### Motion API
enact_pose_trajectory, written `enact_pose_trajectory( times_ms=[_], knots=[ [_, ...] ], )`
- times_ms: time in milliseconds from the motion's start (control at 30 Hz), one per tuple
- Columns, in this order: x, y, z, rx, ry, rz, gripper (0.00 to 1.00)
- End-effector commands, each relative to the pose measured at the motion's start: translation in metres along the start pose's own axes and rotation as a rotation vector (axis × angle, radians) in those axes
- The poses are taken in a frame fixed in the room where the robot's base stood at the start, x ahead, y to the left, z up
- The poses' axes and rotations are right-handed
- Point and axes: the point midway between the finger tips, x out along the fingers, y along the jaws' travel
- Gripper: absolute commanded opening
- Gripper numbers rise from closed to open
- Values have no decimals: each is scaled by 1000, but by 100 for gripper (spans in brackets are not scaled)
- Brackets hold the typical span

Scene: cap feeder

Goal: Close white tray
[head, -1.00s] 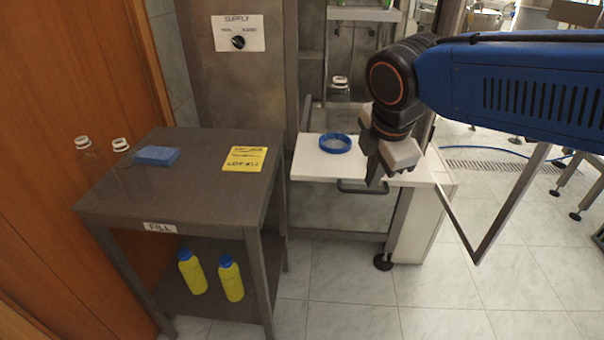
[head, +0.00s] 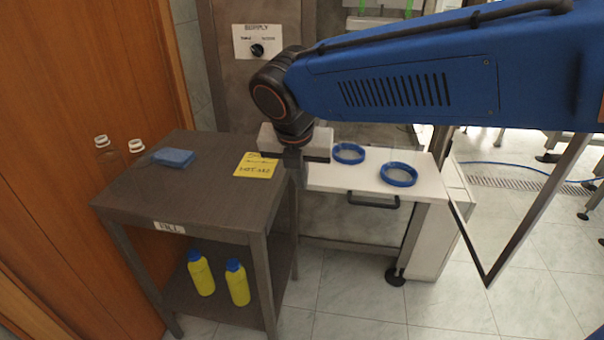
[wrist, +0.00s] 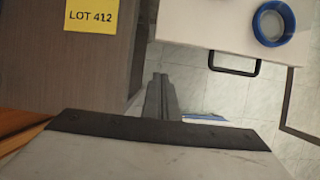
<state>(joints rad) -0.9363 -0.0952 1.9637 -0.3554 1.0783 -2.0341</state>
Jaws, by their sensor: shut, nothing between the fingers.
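The white tray (head: 335,178) juts out from the machine, with a dark handle (head: 373,201) on its front. Two blue rings, a back one (head: 348,153) and a front one (head: 398,174), sit on it. In the wrist view the tray (wrist: 195,22) is at the top right with its handle (wrist: 233,64) below its edge. My gripper (head: 293,180) is shut and empty. It is at the tray's left end, by the gap beside the dark table. In the wrist view its fingers (wrist: 160,97) point at the floor, left of the handle.
Tiled floor (head: 340,295) in front of the tray is clear.

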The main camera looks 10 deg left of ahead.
Motion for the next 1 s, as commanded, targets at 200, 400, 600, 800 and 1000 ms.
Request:
enact_pose_trajectory(
  times_ms=[200,400,600,800,1000],
  knots=[
    [40,-1,0,1,2,-3,0],
    [72,-1,3,2,0,-1,0],
    [79,-1,28,5,-1,0,0],
    [83,0,36,2,-1,0,0],
    [83,0,37,2,-1,1,0]
  ],
)
